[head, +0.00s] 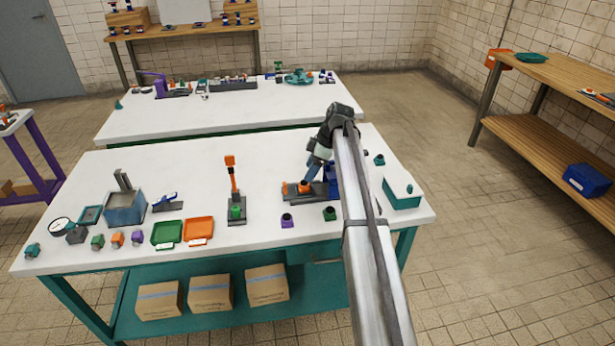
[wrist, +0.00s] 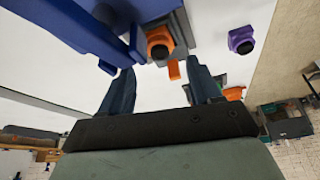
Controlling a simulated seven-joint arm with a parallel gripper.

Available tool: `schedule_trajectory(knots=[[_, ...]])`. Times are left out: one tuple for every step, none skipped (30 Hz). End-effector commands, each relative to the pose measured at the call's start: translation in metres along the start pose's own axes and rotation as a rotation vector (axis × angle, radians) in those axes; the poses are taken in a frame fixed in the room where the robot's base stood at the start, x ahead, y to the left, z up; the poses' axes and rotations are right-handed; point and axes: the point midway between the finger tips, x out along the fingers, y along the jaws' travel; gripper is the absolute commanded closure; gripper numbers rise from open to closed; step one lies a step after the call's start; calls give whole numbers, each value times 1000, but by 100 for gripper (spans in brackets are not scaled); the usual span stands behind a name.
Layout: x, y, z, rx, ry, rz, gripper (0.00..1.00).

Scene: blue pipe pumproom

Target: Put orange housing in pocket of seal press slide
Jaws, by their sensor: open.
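The orange housing (head: 304,187), with a round dark opening, sits on the grey slide (head: 290,190) of the seal press. In the wrist view the housing (wrist: 160,42) is upright on the grey slide, just beyond my fingertips; how deep it sits in the pocket cannot be told. The blue press body (head: 333,181) stands right beside it, and shows large at upper left in the wrist view (wrist: 60,25). My gripper (wrist: 160,75) is open, its fingers apart and empty, close above the slide. In the head view it (head: 310,178) partly covers the press.
A purple housing (head: 287,220) and a green one (head: 330,213) stand in front of the press. A teal bin (head: 402,194) is at right. An orange-levered press (head: 236,203) and green (head: 167,234) and orange trays (head: 198,230) are at left. The table between is clear.

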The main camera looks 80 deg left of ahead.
Motion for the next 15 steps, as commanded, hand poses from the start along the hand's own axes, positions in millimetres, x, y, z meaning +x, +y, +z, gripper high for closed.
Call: schedule_trajectory(knots=[[-11,1,0,1,0,2,37],[-16,0,1,1,0,1,37],[-24,1,1,1,0,1,37],[-30,1,1,1,0,1,37],[-35,1,1,1,0,1,37],[-41,1,1,1,0,1,37],[-45,1,1,1,0,0,37],[-49,0,1,1,0,0,37],[-54,1,0,1,0,0,37],[-58,1,0,1,0,0,37],[-61,1,0,1,0,0,37],[-64,1,0,1,0,0,37],[-66,1,0,1,0,0,37],[-68,0,0,1,0,0,37],[-70,0,0,1,0,-1,37]])
